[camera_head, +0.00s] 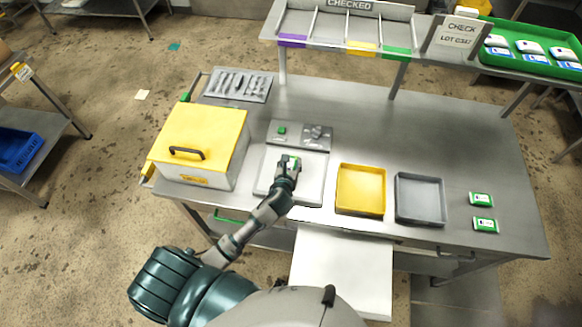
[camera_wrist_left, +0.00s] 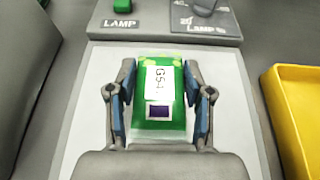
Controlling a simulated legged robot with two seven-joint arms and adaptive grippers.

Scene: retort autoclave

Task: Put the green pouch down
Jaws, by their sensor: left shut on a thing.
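The green pouch (camera_wrist_left: 158,100) has a white label and a dark purple square. It lies between the two fingers of my left gripper (camera_wrist_left: 158,110), which is shut on it. In the head view my left gripper (camera_head: 288,168) is over the white panel (camera_head: 308,188) in front of the lamp control box, and only a small part of the pouch shows there. I cannot tell whether the pouch touches the panel. My right gripper is not in view.
A yellow-lidded box (camera_head: 205,130) stands left of the panel. A yellow tray (camera_head: 360,190) and a grey tray (camera_head: 420,198) stand to the right. Two green pouches (camera_head: 481,199) lie farther right. The lamp control box (camera_head: 300,134) is behind the panel. The table's back right is clear.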

